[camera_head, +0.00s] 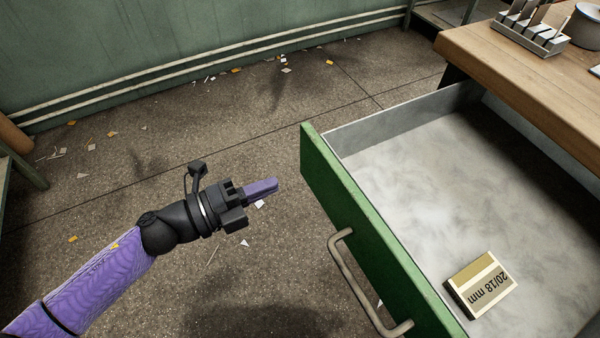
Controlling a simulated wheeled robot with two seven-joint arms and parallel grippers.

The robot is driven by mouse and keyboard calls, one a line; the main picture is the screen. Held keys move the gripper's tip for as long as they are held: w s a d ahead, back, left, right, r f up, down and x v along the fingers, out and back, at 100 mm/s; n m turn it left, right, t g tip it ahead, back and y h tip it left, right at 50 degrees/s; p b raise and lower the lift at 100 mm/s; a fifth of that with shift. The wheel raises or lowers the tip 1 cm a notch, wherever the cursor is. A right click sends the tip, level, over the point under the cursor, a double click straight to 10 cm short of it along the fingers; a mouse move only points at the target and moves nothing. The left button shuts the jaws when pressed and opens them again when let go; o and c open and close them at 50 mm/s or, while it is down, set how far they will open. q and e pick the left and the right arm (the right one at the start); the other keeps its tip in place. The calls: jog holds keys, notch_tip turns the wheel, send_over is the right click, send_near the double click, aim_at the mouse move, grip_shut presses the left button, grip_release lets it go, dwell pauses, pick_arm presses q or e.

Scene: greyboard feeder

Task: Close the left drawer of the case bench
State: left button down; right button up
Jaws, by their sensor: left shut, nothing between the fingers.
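The left drawer (365,235) stands pulled out from the case bench (490,52), with a green front and a grey metal inside. A pale bar handle (357,285) is fixed on the outer face of its front. A small box marked "20/18 mm" (482,285) lies in the drawer near the front. My left gripper (262,187) is shut and empty, to the left of the green front and apart from it, with its fingers pointing toward it. My right gripper is not in view.
A tool rack (530,36) and a round container (585,25) stand on the wooden bench top. Paper scraps (285,69) litter the floor. The floor left of the drawer is otherwise clear, up to a green wall (150,45).

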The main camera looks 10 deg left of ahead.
aim_at(312, 168)
pick_arm(q)
jog(key=b+x, duration=0.1)
jog(key=x, duration=0.3)
jog(key=shift+w+d, duration=0.2)
jog(key=shift+d, duration=0.1)
jog(key=shift+w+d, duration=0.3)
jog(key=shift+d, duration=0.15)
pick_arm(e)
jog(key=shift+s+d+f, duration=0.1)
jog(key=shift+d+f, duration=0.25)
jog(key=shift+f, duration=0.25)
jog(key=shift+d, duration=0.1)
